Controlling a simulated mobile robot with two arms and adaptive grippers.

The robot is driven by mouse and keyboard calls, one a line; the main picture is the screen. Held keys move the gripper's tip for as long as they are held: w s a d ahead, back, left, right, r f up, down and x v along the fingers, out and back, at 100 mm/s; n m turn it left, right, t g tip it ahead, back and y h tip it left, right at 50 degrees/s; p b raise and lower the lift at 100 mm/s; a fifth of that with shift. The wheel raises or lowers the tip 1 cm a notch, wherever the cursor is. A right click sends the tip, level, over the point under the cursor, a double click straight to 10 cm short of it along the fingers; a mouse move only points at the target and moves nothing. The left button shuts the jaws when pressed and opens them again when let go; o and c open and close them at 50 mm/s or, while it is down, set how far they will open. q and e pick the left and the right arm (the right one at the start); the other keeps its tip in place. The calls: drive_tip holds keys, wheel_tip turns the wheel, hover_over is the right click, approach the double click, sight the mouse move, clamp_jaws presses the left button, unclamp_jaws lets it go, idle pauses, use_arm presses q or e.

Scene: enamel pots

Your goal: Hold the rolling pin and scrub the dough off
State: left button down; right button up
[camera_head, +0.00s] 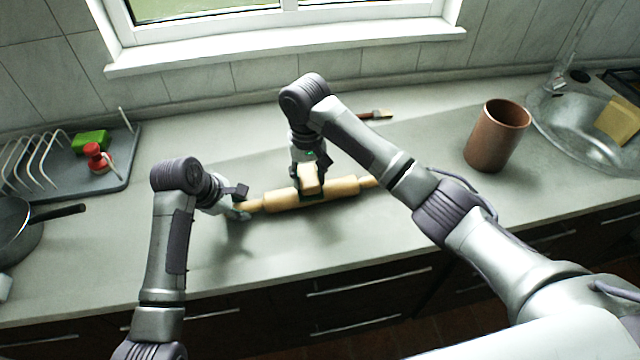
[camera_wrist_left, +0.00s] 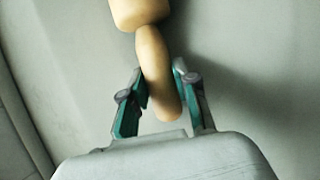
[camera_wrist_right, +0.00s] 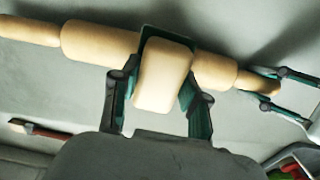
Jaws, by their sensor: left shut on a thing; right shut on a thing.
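The wooden rolling pin (camera_head: 341,189) lies on the counter, slanting slightly up to the right. My left gripper (camera_head: 241,204) is shut on its left handle; the left wrist view shows this handle (camera_wrist_left: 157,75) between the fingers (camera_wrist_left: 158,98). My right gripper (camera_head: 311,186) is shut on a pale, block-shaped scrubber (camera_head: 309,178), held over the middle of the pin. In the right wrist view the scrubber (camera_wrist_right: 163,75) hides part of the pin (camera_wrist_right: 97,43); its dark lower side seems to meet the pin. I cannot make out any dough on the visible wood.
A brush (camera_head: 377,115) lies behind the pin. A brown pot (camera_head: 496,135) stands right, beside the sink (camera_head: 570,130) with a yellowish block (camera_head: 620,121). A dish rack (camera_head: 60,178) with green and red items and a pan (camera_head: 15,235) are left. The counter in front is clear.

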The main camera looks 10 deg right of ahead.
drive_tip(key=shift+a, duration=0.95)
drive_tip(key=shift+r, duration=0.1)
wheel_tip(320, 180, up, 13)
idle(0.4)
drive_tip(key=d, duration=1)
use_arm(q)
drive_tip(key=c, duration=1)
unclamp_jaws()
